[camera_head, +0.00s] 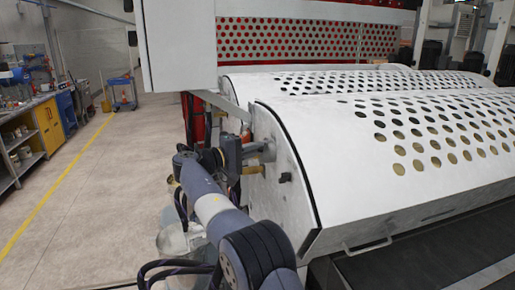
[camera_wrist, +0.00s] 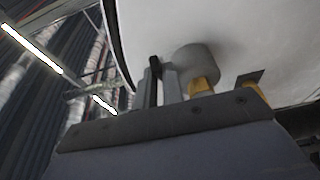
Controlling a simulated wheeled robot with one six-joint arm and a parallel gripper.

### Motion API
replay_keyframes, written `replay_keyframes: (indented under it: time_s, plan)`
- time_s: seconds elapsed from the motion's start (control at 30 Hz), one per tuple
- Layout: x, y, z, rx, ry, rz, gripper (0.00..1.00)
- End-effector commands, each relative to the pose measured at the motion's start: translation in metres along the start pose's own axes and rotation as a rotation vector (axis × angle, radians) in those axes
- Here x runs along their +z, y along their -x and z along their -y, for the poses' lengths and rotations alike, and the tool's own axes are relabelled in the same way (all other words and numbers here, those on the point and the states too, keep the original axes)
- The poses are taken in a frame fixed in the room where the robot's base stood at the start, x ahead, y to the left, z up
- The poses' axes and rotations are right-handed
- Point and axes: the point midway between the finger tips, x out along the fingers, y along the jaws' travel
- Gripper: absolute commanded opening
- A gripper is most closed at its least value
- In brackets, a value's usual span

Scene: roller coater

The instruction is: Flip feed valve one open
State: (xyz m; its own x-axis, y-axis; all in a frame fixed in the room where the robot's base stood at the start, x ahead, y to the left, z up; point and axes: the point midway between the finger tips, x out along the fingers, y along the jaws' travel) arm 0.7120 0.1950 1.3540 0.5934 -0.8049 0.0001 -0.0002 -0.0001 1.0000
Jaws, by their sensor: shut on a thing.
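My gripper (camera_head: 246,150) is at the curved end panel of the white perforated cover, reaching it from the left. It also shows from behind in the wrist view (camera_wrist: 166,82), with its wide dark body across the bottom. It is shut on a small part at the panel, which I take to be the handle of feed valve one; the fingers and my wrist hide most of it. A grey round valve body (camera_wrist: 197,62) stands out from the panel beside the fingers, with a yellow fitting (camera_wrist: 202,87) under it. I cannot tell the handle's exact angle.
A small black fitting (camera_head: 285,178) sits on the panel right of my gripper. The white perforated cover (camera_head: 400,140) fills the right, with a bar handle (camera_head: 367,245) at its lower edge. Open floor (camera_head: 100,200) lies left, with a workbench (camera_head: 20,130) beyond.

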Motion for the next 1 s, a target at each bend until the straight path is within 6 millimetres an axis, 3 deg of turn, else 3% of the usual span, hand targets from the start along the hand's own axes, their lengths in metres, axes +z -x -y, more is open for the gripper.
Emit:
replay_keyframes:
  time_s: [0.83,0.87,1.0]
  plan:
    - [-0.0036,0.0017,0.0016,-0.001,0.002,0.051,0.0]
    - [-0.0036,0.0017,0.0016,-0.001,0.002,0.051,0.1]
    - [-0.0036,0.0017,0.0012,-0.001,0.002,0.05,0.22]
